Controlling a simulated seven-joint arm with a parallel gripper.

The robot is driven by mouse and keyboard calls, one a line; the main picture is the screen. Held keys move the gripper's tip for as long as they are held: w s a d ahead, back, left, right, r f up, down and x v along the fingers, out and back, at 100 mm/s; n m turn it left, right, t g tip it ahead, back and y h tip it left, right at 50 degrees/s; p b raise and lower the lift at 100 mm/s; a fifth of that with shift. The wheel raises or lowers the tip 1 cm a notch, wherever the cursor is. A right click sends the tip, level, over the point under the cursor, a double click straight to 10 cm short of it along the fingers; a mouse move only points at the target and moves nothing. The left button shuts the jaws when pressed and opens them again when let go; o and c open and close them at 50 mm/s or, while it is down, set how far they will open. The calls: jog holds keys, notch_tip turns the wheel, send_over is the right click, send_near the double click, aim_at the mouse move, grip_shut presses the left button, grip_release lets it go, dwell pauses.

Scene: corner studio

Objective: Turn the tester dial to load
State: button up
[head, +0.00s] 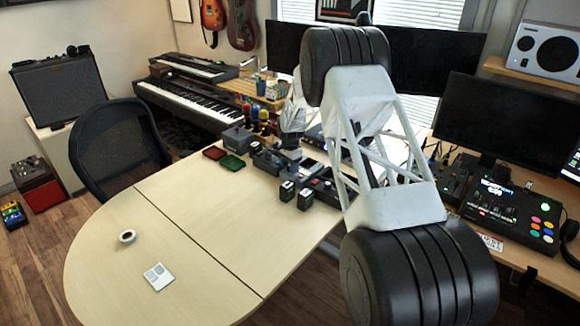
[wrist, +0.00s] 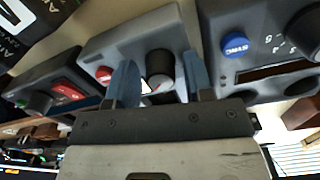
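My gripper (wrist: 160,85) has two blue fingers, apart, one on each side of a black round dial (wrist: 160,65). A gap shows between the dial and each finger, so the gripper looks open and holds nothing. The dial is on a grey box (wrist: 120,48) that also has a red button (wrist: 104,74). I take this box for the tester, but no label on it can be read. A white mark shows near the dial's base; its setting cannot be told. In the head view my gripper (head: 289,156) is small, over the row of devices, and hides the dial.
In the wrist view, a box with a blue button (wrist: 235,44) and a larger black knob stands close on the right. A box with green and red buttons (wrist: 68,91) stands on the left. Two black blocks (head: 296,194) stand in front; the pale table (head: 190,215) is clear nearby.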

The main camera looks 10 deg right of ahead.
jog(key=shift+o, duration=0.4)
jog(key=shift+r, duration=0.15)
jog(key=shift+r, duration=3.75)
jog(key=shift+r, duration=0.1)
